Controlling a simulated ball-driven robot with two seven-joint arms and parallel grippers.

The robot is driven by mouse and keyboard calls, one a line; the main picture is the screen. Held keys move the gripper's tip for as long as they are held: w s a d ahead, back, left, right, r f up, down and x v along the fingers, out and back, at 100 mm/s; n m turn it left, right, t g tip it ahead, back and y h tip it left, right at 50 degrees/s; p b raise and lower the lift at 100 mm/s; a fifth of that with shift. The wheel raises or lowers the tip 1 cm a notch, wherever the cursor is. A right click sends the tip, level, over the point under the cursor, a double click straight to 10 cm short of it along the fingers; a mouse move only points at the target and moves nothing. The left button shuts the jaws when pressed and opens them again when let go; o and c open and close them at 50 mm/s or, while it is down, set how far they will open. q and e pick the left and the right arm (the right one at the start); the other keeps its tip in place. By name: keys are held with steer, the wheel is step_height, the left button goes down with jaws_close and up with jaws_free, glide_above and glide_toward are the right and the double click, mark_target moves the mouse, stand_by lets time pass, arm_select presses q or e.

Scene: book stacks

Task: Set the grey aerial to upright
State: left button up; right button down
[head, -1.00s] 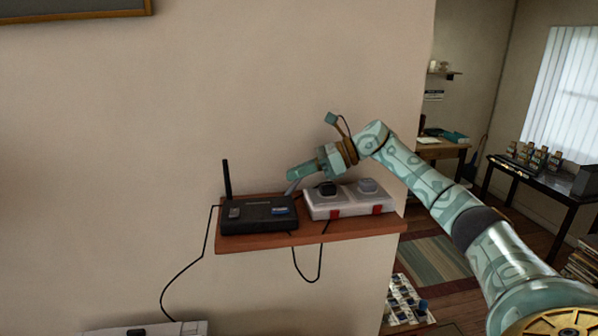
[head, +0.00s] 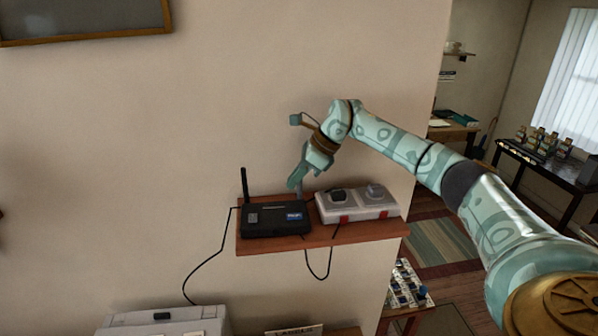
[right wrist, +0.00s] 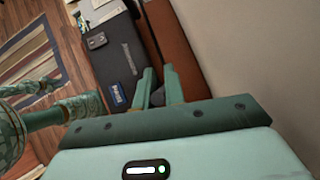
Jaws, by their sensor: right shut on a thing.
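The black router (head: 276,219) sits on the left part of a reddish wooden wall shelf (head: 330,236). Its black aerial stands upright at its left end. The grey aerial (head: 300,189) rises at the router's back right corner and looks about upright, with its upper part partly hidden by my right gripper (head: 295,183). My right gripper reaches down from the upper right, its fingers shut on the grey aerial. In the right wrist view, the two teal fingers (right wrist: 158,88) stand at the router's edge with a dark grey piece between them.
A pale power strip (head: 356,205) with plugs and red marks stands right of the router, close to the gripper. Black cables hang below the shelf. A grey printer-like box (head: 165,322) is at lower left.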

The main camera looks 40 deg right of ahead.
steer(key=shift+a, duration=0.1)
stand_by(0.5)
steer(key=c, duration=1.5)
jaws_free()
steer(key=shift+o, duration=0.2)
steer(key=shift+s+d+r, duration=0.1)
steer(key=shift+d+r, duration=0.1)
steer(key=shift+r, duration=0.2)
steer(key=b+v, duration=0.2)
steer(key=v, duration=1.3)
steer(key=shift+a+r, duration=0.2)
steer(key=shift+r, duration=0.1)
